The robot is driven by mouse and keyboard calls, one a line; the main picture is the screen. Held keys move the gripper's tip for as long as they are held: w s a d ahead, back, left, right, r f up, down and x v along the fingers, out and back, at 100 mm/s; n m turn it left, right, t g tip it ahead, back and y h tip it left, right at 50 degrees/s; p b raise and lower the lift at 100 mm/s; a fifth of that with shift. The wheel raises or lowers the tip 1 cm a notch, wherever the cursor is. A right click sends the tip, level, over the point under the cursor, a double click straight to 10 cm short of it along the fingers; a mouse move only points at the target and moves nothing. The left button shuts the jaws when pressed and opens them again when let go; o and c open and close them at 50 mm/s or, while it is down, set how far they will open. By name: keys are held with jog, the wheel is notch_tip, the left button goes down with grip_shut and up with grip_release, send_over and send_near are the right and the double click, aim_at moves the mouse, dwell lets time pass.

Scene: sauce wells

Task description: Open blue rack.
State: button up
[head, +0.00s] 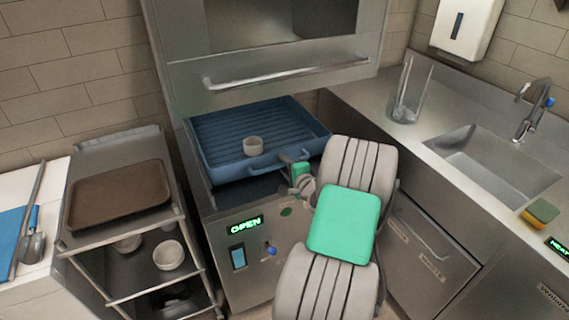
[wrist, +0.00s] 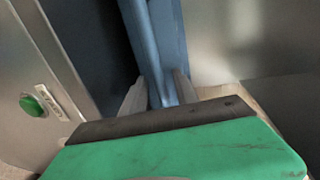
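The blue rack (head: 212,146) is a shallow ribbed tray at the opening of the steel machine, its front edge out toward me. A blue handle bar runs along its front. My gripper (head: 290,158) is at the right part of this handle. In the wrist view the blue bar (wrist: 160,70) runs between my two fingers (wrist: 158,95), which appear to press on it from both sides. My arm and wrist hide part of the rack's front right.
The machine's raised door with a bar handle (head: 285,75) is above the rack. A lit OPEN display (head: 246,225) is on the front panel. A cart with a brown tray (head: 118,193) stands at left. A counter with a sink (head: 492,162) is at right.

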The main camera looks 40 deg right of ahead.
jog(key=shift+w, duration=0.2)
jog(key=shift+c, duration=0.6)
grip_shut()
dwell(0.7)
